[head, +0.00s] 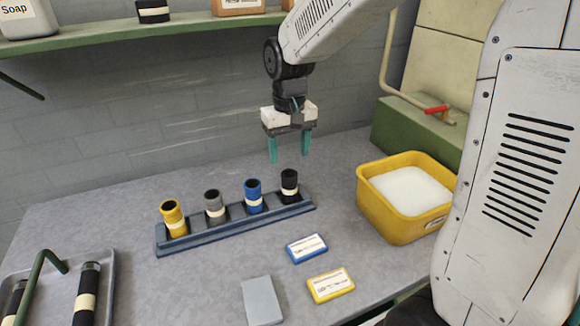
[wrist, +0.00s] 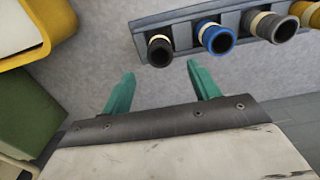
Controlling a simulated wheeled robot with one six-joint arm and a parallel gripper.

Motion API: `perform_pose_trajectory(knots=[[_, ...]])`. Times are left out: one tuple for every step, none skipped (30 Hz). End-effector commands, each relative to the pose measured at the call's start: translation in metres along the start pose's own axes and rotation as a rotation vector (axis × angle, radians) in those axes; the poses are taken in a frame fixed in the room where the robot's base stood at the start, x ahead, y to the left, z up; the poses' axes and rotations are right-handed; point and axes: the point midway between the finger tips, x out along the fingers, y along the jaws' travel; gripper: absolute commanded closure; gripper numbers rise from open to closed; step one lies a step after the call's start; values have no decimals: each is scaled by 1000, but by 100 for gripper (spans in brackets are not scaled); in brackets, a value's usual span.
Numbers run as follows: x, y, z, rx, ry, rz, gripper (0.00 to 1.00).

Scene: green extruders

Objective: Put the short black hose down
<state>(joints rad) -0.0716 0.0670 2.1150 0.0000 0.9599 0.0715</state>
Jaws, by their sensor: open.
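The short black hose (head: 289,186) stands upright at the right end of a blue-grey rack (head: 205,238), with a cream band around it. It also shows in the wrist view (wrist: 159,50), at the end of the rack. My gripper (head: 289,158) is above and slightly behind the rack, near the black hose, with its teal fingers apart and nothing between them. In the wrist view the gripper (wrist: 160,82) is also open and empty, and the black hose lies beyond the fingertips, apart from them.
Blue (head: 253,196), grey (head: 214,206) and yellow (head: 172,217) hoses stand in the same rack. A yellow tub (head: 372,212) of white material is to the right. Blue (head: 306,248) and yellow (head: 330,285) labelled blocks lie in front. A tray (head: 52,288) with longer black hoses is at left.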

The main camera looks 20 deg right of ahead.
Motion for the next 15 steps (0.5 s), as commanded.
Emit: perform_pose_trajectory(knots=[[-7,0,-1,0,3,0,39],[-10,0,-1,0,2,0,39],[-14,0,0,0,1,0,39],[-16,0,0,0,1,0,39],[-17,0,0,0,2,0,39],[-19,0,0,0,1,0,39],[-20,0,0,0,1,0,39],[-20,0,0,0,0,0,39],[-21,0,1,0,1,0,39],[-23,1,3,0,2,0,39],[-25,1,6,1,3,0,39],[-30,2,12,1,8,0,39],[-34,4,18,1,12,-1,39],[-38,5,26,1,17,-1,39],[-46,7,38,1,24,-1,39]])
